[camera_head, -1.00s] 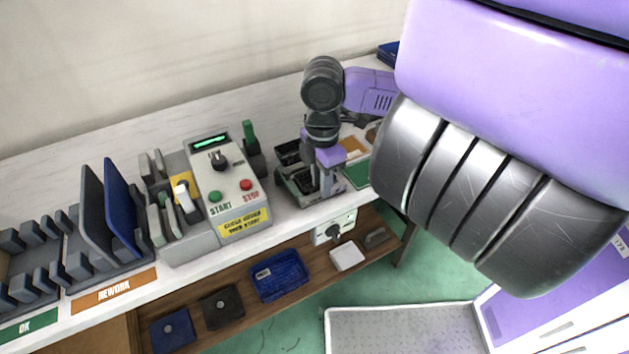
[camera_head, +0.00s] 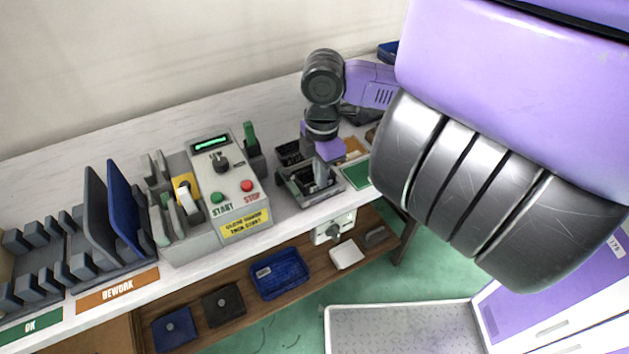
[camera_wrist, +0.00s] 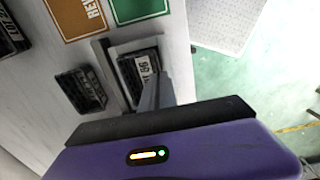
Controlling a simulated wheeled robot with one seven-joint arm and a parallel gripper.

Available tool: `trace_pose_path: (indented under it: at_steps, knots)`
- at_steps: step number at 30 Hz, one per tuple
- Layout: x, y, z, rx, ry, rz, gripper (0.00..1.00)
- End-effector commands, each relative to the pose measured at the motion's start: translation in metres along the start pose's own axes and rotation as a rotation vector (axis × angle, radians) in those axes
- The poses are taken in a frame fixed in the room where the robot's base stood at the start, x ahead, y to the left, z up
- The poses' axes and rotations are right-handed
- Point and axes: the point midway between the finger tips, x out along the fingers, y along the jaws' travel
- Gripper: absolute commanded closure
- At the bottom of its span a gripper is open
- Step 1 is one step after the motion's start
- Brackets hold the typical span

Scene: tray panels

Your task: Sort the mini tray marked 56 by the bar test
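A black mini tray with a white label (camera_wrist: 143,70) sits at a grey frame in the wrist view; its number is turned and hard to read. My gripper (camera_head: 322,178) points down over the grey holder (camera_head: 300,198) on the bench in the head view. In the wrist view its grey fingers (camera_wrist: 158,85) are close together at the labelled tray's right edge and look shut on it. I cannot tell whether the tray is clear of the frame. A second black mini tray (camera_wrist: 80,90) lies to the left; it also shows behind my gripper (camera_head: 290,152).
The bar test machine (camera_head: 230,185) with START and STOP buttons stands left of my gripper. Farther left are the REWORK rack (camera_head: 125,215) and the OK rack (camera_head: 45,265). Orange (camera_wrist: 78,14) and green (camera_wrist: 138,8) cards lie beyond the holder. A blue basket (camera_head: 280,274) is on the lower shelf.

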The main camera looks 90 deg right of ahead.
Motion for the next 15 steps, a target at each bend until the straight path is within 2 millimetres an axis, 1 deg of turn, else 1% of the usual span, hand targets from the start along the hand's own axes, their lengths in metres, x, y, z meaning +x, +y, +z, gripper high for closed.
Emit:
trace_pose_path:
  at_steps: [10,15]
  knots:
    - [0.0009,-0.0011,-0.0004,-0.001,0.001,-0.003,1.0]
    - [-0.0024,-0.0012,-0.0004,-0.001,0.001,-0.004,1.0]
